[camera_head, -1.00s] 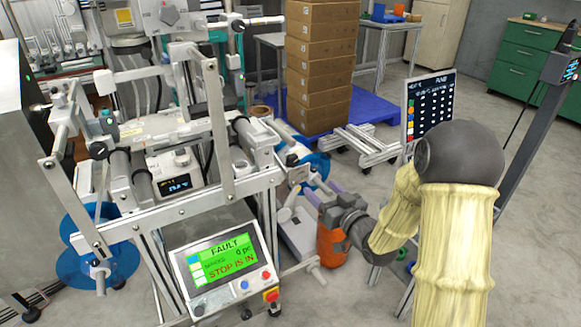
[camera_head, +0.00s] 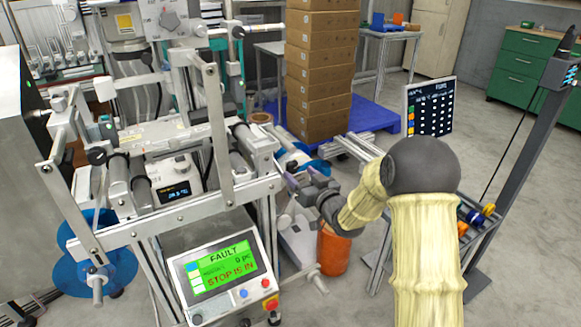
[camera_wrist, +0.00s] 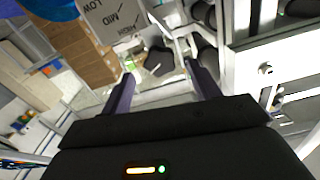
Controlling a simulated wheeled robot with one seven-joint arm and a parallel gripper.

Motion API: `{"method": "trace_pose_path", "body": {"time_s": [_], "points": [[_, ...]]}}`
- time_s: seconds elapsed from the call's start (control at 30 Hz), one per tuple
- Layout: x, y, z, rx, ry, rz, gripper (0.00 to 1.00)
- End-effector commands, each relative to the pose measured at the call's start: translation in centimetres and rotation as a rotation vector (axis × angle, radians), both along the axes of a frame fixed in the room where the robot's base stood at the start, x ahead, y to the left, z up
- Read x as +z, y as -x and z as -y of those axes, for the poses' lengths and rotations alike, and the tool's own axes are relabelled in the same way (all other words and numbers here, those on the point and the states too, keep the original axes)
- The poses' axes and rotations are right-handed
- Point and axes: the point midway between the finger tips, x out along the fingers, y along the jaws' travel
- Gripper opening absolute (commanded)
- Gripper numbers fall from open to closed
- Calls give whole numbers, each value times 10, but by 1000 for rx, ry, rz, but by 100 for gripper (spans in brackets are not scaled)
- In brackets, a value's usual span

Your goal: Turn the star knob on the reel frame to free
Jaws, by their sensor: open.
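A dark, lobed star knob (camera_wrist: 158,62) shows in the wrist view, ahead of my fingers and roughly between their tips. I cannot make out its setting or any free mark. My gripper (camera_wrist: 160,76) is open, with a purple-grey finger on each side and nothing between the pads. In the head view my gripper (camera_head: 291,180) is at the right side of the metal reel frame (camera_head: 222,150). I cannot pick out the star knob there. I cannot tell whether the fingers touch the knob.
A panel (camera_head: 226,272) on the frame reads FAULT and STOP IS IN. A grey plate marked LOW, MID, HIGH (camera_wrist: 112,18) is close by in the wrist view. Stacked boxes (camera_head: 318,70) stand behind on a blue pallet (camera_head: 375,112). An orange container (camera_head: 334,252) is below my wrist.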

Motion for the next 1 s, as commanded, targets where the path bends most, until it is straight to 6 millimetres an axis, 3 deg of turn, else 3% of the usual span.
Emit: {"method": "trace_pose_path", "body": {"time_s": [0.4, 0.77, 1.0], "points": [[-1, -50, -34, 0, 1, 1, 62], [0, -55, -37, 0, 1, 1, 62], [0, -54, -37, 0, 1, 1, 18]]}}
